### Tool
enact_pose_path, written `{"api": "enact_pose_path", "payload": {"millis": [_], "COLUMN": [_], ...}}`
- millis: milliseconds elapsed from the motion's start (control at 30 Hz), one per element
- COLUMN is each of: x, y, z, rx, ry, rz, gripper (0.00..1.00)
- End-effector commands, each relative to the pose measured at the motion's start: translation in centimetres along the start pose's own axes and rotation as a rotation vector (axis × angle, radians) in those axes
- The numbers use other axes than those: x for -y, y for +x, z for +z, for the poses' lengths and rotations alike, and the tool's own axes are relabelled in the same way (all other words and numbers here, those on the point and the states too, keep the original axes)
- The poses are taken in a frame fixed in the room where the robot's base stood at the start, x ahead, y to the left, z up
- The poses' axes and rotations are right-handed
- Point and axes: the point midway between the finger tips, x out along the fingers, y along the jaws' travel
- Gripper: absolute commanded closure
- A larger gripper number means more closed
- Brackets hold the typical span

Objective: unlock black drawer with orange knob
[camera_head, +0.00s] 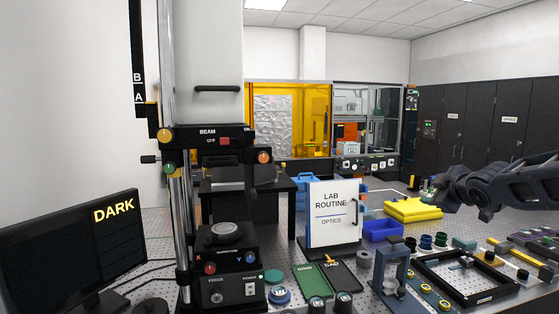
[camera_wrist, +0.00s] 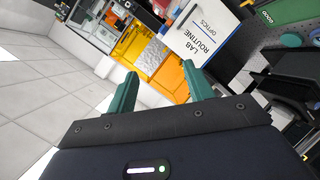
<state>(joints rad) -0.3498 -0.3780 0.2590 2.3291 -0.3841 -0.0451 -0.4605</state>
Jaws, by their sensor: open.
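An orange knob (camera_head: 264,157) sits at the right end of a black unit marked BEAM (camera_head: 207,136), on a metal column. I cannot tell whether any black part near it is a drawer. A black control box (camera_head: 228,262) below has small knobs and a round stage (camera_head: 225,232) on top. My gripper (camera_head: 430,190) is at the right in the head view, above the bench and well apart from the column. In the wrist view its two green fingers (camera_wrist: 164,84) are spread wide with nothing between them.
A white LAB ROUTINE sign (camera_head: 333,212) stands between the column and my gripper; it also shows in the wrist view (camera_wrist: 202,35). A yellow stack (camera_head: 412,209), a blue bin (camera_head: 383,230) and a black frame (camera_head: 466,275) crowd the right. A DARK monitor (camera_head: 70,250) is at left.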

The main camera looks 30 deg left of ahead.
Motion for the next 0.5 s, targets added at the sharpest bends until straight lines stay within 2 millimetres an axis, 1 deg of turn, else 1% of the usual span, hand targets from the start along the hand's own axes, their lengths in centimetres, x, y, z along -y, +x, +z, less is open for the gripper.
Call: {"api": "enact_pose_path", "payload": {"millis": [33, 67, 100, 133, 167, 200, 233, 267, 300, 400, 500], "x": [1.3, 2.0, 3.1, 4.0, 5.0, 6.3, 7.4, 8.5, 9.9, 13.0, 15.3], "y": [1.2, 1.7, 2.2, 2.4, 2.6, 2.5, 2.4, 2.1, 1.6, -0.1, -1.7], "z": [-3.5, -5.7, -8.5, -10.7, -12.8, -15.7, -17.7, -19.6, -22.1, -26.9, -30.0], "rx": [-0.098, -0.16, -0.245, -0.311, -0.376, -0.467, -0.533, -0.598, -0.684, -0.867, -1.0], "ry": [-0.076, -0.121, -0.181, -0.224, -0.265, -0.316, -0.35, -0.382, -0.42, -0.488, -0.525], "rz": [-0.012, -0.014, -0.015, -0.016, -0.015, -0.014, -0.012, -0.01, -0.005, 0.01, 0.025], "gripper": [0.48, 0.48, 0.48, 0.48, 0.48, 0.48, 0.48, 0.48, 0.48, 0.48, 0.48]}}
